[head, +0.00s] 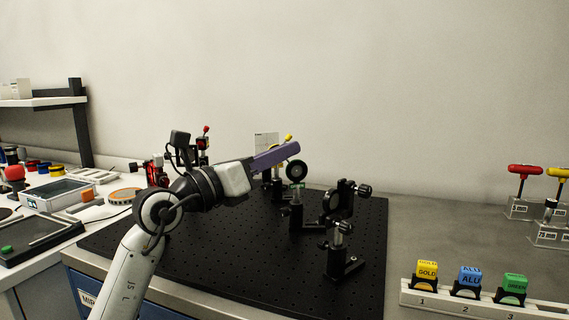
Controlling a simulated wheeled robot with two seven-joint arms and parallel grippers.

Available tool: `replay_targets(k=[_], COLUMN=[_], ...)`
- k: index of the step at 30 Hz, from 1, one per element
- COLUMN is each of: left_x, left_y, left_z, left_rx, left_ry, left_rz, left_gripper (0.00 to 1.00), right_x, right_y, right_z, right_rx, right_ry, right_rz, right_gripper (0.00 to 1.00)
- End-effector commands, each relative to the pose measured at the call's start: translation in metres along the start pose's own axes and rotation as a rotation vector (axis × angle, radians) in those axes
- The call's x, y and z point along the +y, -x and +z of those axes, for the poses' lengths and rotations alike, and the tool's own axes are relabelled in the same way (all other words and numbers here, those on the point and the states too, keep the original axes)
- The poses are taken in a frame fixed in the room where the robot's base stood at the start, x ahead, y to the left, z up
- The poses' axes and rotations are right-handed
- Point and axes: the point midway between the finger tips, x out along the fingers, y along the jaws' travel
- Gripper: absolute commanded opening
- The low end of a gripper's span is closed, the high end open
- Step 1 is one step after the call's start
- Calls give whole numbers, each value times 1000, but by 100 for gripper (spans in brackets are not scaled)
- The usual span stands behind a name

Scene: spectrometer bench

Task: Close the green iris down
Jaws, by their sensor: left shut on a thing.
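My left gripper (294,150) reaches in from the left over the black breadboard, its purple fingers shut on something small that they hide. Just below the fingertips is a dark round disc (296,171) with a pale centre. A green-marked mount (297,187), which looks like the green iris, stands on a black post right under the disc. Its lever cannot be made out; the fingers cover that area. A yellow tip (288,137) shows just above and behind the fingers. My right gripper is not in view.
The black breadboard (240,275) carries more post-mounted optics, including a lens mount (338,202) and a short post (338,250) to the right. A red-tipped mount (205,138) stands behind my arm. A rack (480,303) with labelled blocks is at the right front. The breadboard's front is clear.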

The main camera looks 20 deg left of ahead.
Motion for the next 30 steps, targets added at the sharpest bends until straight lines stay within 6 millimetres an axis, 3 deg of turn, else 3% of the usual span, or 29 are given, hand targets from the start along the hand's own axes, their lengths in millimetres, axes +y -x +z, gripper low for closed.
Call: replay_targets(k=[9, 10, 13, 23, 30], left_x=[0, 0, 0, 1, 2], left_y=[1, 1, 1, 3, 37], left_z=[-1, -1, -1, -1, -3], left_rx=[-12, -11, -12, -13, -12], left_ry=[8, 8, 8, 7, 5], left_rz=[-4, -4, -3, -3, 0], left_gripper=[0, 12, 29, 29, 29], right_x=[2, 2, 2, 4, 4], right_y=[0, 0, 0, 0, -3], right_z=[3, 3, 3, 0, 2], right_rx=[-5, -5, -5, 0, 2], right_ry=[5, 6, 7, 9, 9], right_rz=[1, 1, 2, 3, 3], right_gripper=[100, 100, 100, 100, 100])
